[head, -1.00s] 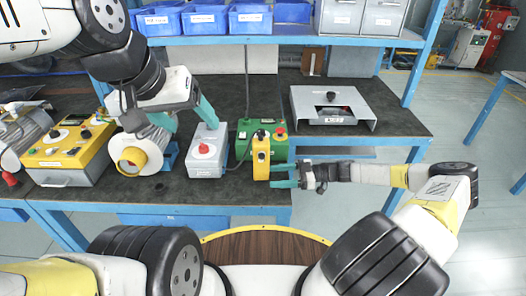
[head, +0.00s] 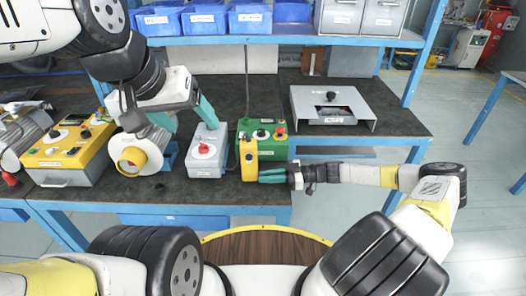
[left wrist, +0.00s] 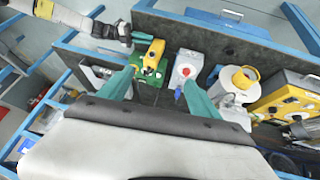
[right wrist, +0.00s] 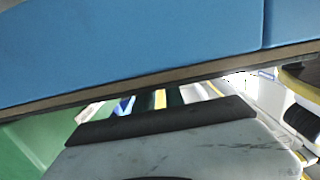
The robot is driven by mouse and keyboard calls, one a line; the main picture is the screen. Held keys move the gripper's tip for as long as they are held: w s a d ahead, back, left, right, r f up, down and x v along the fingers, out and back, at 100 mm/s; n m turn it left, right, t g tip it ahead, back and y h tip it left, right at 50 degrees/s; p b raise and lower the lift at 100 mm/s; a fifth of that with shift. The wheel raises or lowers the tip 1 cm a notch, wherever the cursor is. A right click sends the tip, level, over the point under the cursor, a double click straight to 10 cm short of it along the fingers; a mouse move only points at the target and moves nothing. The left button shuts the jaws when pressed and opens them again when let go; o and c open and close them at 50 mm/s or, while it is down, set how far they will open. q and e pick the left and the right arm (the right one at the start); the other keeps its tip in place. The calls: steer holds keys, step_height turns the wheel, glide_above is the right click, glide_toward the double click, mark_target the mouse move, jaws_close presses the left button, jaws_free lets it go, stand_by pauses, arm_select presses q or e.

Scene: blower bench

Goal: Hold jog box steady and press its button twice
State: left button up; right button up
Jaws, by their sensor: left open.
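A yellow jog box (head: 248,158) with dark buttons stands at the bench's front edge, in front of a green box (head: 268,139) with a red button. It also shows in the left wrist view (left wrist: 153,53). My right gripper (head: 261,176) is at the jog box's lower right side; its fingers are close together, with nothing visible between them. Whether they touch the box is unclear. My left gripper (head: 185,118) is open and empty, by a grey box (head: 207,160) with a red button. The right wrist view does not clearly show the jog box.
A yellow control box (head: 70,155) and a white-yellow cylindrical unit (head: 131,157) stand at the left. A grey housing (head: 333,104) is at the right. Blue bins (head: 205,20) line the shelf above. A cable hangs behind the green box.

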arm_select(q)
jaws_close()
stand_by(0.3)
stand_by(1.5)
